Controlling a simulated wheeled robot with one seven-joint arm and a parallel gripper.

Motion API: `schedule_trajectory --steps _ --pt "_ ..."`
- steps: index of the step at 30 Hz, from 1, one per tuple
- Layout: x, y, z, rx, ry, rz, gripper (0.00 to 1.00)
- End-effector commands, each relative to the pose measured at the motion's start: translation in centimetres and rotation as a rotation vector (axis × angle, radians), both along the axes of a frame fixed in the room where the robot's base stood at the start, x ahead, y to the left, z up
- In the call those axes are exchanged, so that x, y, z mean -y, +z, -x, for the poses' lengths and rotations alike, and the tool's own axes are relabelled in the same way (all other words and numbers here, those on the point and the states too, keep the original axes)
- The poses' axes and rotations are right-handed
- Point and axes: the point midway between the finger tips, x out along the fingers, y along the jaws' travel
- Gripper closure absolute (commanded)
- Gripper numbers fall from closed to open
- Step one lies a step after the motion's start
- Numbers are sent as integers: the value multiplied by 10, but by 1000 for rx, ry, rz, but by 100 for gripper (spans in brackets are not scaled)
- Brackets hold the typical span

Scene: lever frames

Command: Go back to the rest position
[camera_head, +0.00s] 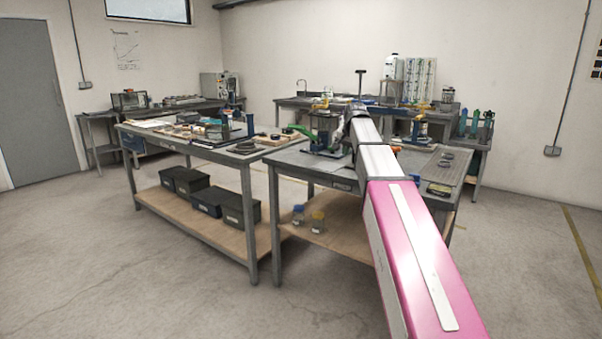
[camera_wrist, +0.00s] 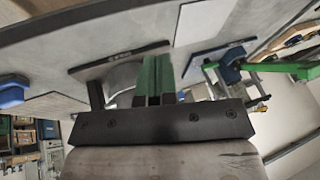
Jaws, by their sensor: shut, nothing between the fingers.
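My arm reaches out from the lower right over the near right workbench (camera_head: 285,158) in the head view. Its pink and white links hide part of that bench. My gripper shows in the wrist view (camera_wrist: 156,80), its two fingers close together with nothing between them. In the head view its fingers are too small to make out. A blue device with a green lever arm (camera_head: 301,130) stands on the bench close to the end of my arm. The green lever also shows at the right of the wrist view (camera_wrist: 288,70), apart from my fingers.
A second workbench (camera_head: 192,150) with tools stands to the left, with dark bins (camera_head: 208,200) on its lower shelf. Two bottles (camera_head: 318,221) stand on the right bench's shelf. More benches line the back wall. The floor in front (camera_head: 180,290) is clear.

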Motion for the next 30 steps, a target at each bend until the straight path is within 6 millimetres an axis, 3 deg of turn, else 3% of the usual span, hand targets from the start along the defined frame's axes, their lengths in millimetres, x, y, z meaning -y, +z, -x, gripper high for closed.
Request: schedule_trajectory --steps 1,3,12,21,30 --pt "0 -30 15 -23 16 11 100" --pt "1 -62 29 -49 41 27 100" --pt "3 -190 98 -158 149 85 100" --pt "5 -297 185 -269 266 131 100" --pt "8 -379 283 -376 388 163 100"
